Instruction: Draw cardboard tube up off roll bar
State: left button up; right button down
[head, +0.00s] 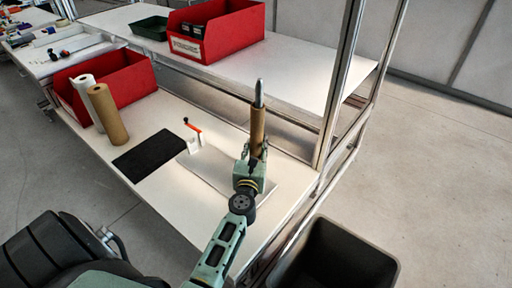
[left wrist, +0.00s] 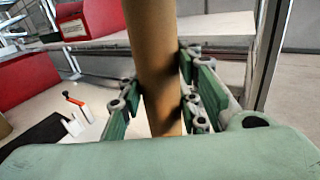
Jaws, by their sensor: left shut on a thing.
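The brown cardboard tube (head: 257,128) stands upright around the grey metal roll bar (head: 259,94), whose rounded tip sticks out above the tube's top. My left gripper (head: 252,158) is shut on the lower part of the tube. In the left wrist view the tube (left wrist: 156,70) runs between the two green fingers (left wrist: 157,98). The tube's lower end and the foot of the bar are hidden by my gripper. My right gripper is not in view.
A white base with an orange-red handle (head: 193,125) and a black mat (head: 149,155) lie left of the tube. A brown roll (head: 107,115), a white roll (head: 86,100) and a red bin (head: 127,82) stand further left. A metal post (head: 342,75) rises close on the right.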

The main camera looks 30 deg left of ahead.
aim_at(257, 116)
pick_arm(q)
jog(key=o, duration=0.5)
jog(key=c, duration=0.5)
jog(key=r+p, duration=1.3)
jog(key=r, duration=0.1)
jog(key=shift+d+p, duration=0.3)
jog(key=shift+p, duration=0.05)
jog(key=r+p, duration=1.3)
jog(key=r, duration=0.1)
jog(key=shift+d+p, duration=0.25)
jog(key=shift+p, duration=0.15)
